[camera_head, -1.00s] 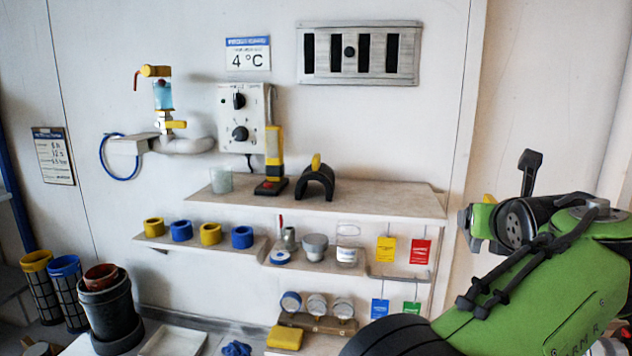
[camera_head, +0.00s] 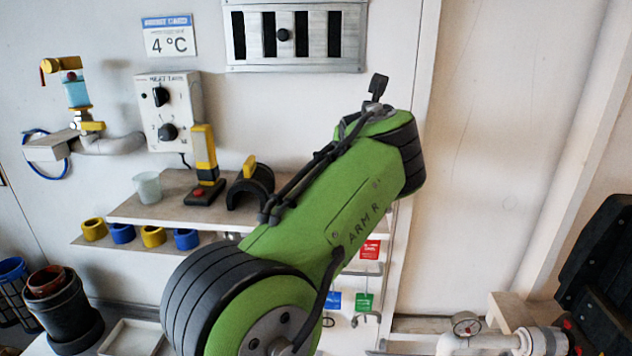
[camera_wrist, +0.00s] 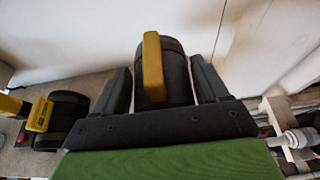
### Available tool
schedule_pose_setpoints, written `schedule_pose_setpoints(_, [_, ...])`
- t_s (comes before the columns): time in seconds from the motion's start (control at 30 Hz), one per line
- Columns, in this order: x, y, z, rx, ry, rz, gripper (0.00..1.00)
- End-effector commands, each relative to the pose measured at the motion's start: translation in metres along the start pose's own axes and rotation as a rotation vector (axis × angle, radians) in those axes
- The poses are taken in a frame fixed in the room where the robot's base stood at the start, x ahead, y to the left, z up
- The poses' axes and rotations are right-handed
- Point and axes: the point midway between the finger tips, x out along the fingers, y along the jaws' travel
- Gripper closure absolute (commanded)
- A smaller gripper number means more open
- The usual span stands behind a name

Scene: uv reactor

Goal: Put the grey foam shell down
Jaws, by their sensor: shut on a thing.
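In the wrist view, my gripper (camera_wrist: 162,75) is shut on a dark grey, rounded shell with a yellow handle strip, which I take as the grey foam shell (camera_wrist: 180,72). The shell sits between the two black fingers. What lies directly under it is hidden, so I cannot tell whether it touches anything. In the head view, my green arm hides or leaves out both gripper and held shell. A second dark arched shell with a yellow handle (camera_head: 262,187) stands on the upper shelf; it also shows at the left of the wrist view (camera_wrist: 68,112).
The upper shelf (camera_head: 135,210) also bears a clear cup (camera_head: 147,188) and a yellow-black device with a red button (camera_head: 203,165). Yellow and blue rings (camera_head: 153,236) stand on the shelf below. A pipe with a gauge (camera_head: 466,324) lies at lower right. A slotted panel (camera_head: 295,60) is above.

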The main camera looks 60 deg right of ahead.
Motion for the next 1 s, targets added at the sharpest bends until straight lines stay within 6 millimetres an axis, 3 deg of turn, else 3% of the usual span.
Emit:
schedule_pose_setpoints(0.03, [0.006, 0.001, -0.017, 0.002, 0.006, 0.0, 0.56])
schedule_pose_setpoints(0.1, [0.013, 0.001, -0.031, 0.003, 0.006, 0.001, 0.56])
schedule_pose_setpoints(0.4, [0.032, 0.0, -0.079, 0.002, 0.003, 0.0, 0.56])
schedule_pose_setpoints(0.8, [0.035, 0.0, -0.086, 0.0, 0.0, 0.001, 0.56])
schedule_pose_setpoints(0.83, [0.035, 0.0, -0.085, 0.001, 0.001, 0.001, 0.22])
schedule_pose_setpoints(0.97, [0.035, 0.0, -0.085, 0.001, 0.001, 0.001, 0.02])
schedule_pose_setpoints(1.0, [0.035, 0.0, -0.085, 0.001, 0.001, 0.001, 0.01])
